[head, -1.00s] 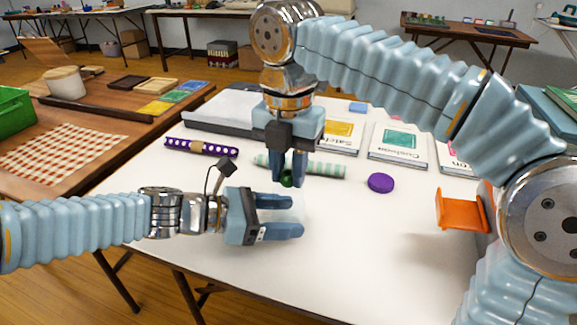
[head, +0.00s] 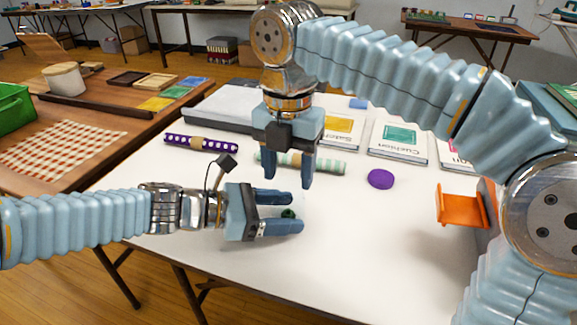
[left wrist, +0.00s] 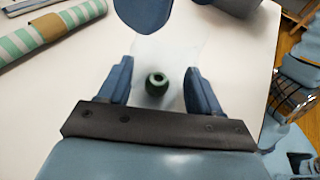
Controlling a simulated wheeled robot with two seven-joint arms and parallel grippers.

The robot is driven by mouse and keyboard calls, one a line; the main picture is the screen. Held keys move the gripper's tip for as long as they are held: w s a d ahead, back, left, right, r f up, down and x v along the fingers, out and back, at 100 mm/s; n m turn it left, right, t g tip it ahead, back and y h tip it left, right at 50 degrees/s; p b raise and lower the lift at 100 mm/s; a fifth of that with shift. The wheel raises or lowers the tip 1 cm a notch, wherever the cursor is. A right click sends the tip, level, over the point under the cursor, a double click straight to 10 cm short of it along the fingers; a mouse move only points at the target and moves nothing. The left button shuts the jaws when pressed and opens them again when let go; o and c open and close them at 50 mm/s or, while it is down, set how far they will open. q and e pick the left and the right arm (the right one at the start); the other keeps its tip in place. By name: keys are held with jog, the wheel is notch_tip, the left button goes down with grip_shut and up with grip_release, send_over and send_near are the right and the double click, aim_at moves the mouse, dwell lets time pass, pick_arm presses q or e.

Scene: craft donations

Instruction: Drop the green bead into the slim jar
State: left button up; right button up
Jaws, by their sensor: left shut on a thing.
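The slim jar (left wrist: 160,60) is clear and very faint, upright between the fingers of my left gripper (head: 290,213), which is shut on it. The dark green bead (head: 288,213) shows between those fingers; in the left wrist view the bead (left wrist: 157,83) appears within the jar's faint outline, its hole visible. I cannot tell whether it rests on the jar's bottom. My right gripper (head: 289,180) is open and empty, pointing down just behind and above the left gripper. Its fingertips also show at the top of the left wrist view.
Behind the grippers lie a green-striped roll (head: 330,167), a purple dotted roll (head: 178,141) and a purple disc (head: 380,179). Labelled cards (head: 398,153) lie at the back. An orange holder (head: 462,208) stands at the right. The white table's front (head: 350,265) is clear.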

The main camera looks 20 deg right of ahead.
notch_tip(320, 180, up, 8)
jog(key=shift+f, duration=0.25)
dwell(0.4)
pick_arm(q)
jog(key=o, duration=0.9)
